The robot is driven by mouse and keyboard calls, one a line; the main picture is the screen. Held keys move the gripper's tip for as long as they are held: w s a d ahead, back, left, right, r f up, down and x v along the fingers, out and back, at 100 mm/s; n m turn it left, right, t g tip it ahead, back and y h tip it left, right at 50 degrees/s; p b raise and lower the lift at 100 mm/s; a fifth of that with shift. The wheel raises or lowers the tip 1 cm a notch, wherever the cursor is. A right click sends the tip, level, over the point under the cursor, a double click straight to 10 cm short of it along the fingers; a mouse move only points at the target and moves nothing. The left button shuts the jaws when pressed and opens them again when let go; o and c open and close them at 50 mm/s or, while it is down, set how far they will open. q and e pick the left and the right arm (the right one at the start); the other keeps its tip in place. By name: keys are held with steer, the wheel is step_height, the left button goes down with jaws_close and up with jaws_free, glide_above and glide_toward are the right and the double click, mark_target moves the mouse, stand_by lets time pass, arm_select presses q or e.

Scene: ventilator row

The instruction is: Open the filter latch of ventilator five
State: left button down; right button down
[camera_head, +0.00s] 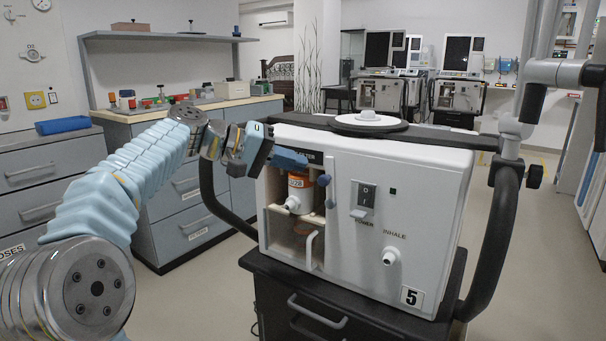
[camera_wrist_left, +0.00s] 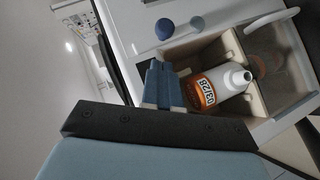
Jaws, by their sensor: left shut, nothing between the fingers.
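Ventilator five (camera_head: 430,190) is a white box with a "5" label on its front, standing on a dark cart. An open compartment at its front left holds a white bottle with an orange label (camera_head: 298,182), also in the left wrist view (camera_wrist_left: 228,78). A blue round knob (camera_head: 324,180) sits at the compartment's upper right edge; it shows in the left wrist view (camera_wrist_left: 165,28) with a paler round shape beside it. I cannot tell for sure that the knob is the latch. My left gripper (camera_head: 300,160) is shut and empty, its tips (camera_wrist_left: 160,70) near the knob but apart from it.
A power switch (camera_head: 367,195) and an inhale port (camera_head: 391,257) are on the front panel. A black rail (camera_head: 208,190) curves around the cart's left side, and a grey post (camera_head: 512,140) with a black handle stands right. Drawers and a counter are behind my left arm.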

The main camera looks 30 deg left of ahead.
mark_target(329, 185)
arm_select(q)
steer(key=shift+s+d+f, duration=0.1)
steer(key=shift+d+f, duration=0.25)
steer(key=shift+d, duration=0.3)
steer(key=shift+s+d+f, duration=0.1)
steer(key=shift+d+f, duration=0.25)
steer(key=shift+d, duration=0.25)
steer(key=shift+d+f+m+y, duration=0.1)
steer(key=shift+d+m+y, duration=0.2)
steer(key=shift+d, duration=0.4)
steer(key=shift+f, duration=0.15)
